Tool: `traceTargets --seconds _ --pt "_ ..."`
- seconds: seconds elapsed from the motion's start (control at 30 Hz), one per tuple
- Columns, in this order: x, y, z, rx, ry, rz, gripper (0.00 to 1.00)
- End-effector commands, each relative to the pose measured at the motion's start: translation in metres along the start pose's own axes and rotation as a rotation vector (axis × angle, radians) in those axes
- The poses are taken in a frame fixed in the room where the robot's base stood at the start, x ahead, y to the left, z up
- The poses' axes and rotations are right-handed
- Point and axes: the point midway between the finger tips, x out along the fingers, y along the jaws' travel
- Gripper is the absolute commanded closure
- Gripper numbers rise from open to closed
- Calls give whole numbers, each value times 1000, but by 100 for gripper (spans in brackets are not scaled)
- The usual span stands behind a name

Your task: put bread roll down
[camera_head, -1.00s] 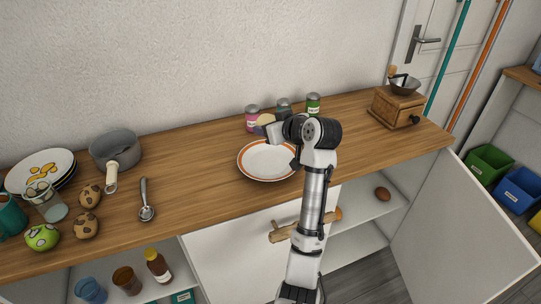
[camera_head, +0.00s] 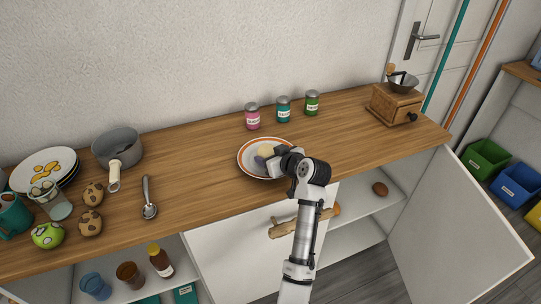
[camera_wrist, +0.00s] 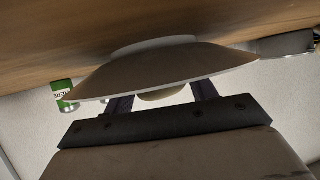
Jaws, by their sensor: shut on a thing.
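The bread roll (camera_head: 266,150) is a pale rounded lump at the white plate with an orange rim (camera_head: 249,165) on the wooden counter. My gripper (camera_head: 267,156) is over the plate and shut on the roll. In the wrist view my gripper's two dark fingers (camera_wrist: 162,98) reach to either side of the pale roll (camera_wrist: 160,93), and the plate (camera_wrist: 175,65) fills the space beyond it. The plate's rim hides part of the roll there. I cannot tell whether the roll touches the plate.
Pink, teal and green-labelled jars (camera_head: 283,110) stand behind the plate. A wooden grinder (camera_head: 394,104) is at the right end. A spoon (camera_head: 148,198) and grey pan (camera_head: 118,147) lie to the left. The counter (camera_head: 205,160) is clear beside the plate. A cabinet door (camera_head: 460,215) stands open.

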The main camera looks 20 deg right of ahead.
Motion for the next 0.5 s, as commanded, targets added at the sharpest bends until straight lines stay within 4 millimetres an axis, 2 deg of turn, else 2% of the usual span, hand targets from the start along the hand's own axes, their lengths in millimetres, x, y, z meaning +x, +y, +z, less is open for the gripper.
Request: traceTargets --seconds 0.1,0.13,0.3,0.5 --pt "2 0 3 0 0 0 66" --pt "2 0 3 0 0 0 42" --pt "1 0 2 0 0 0 21" --pt "1 0 2 0 0 0 21"
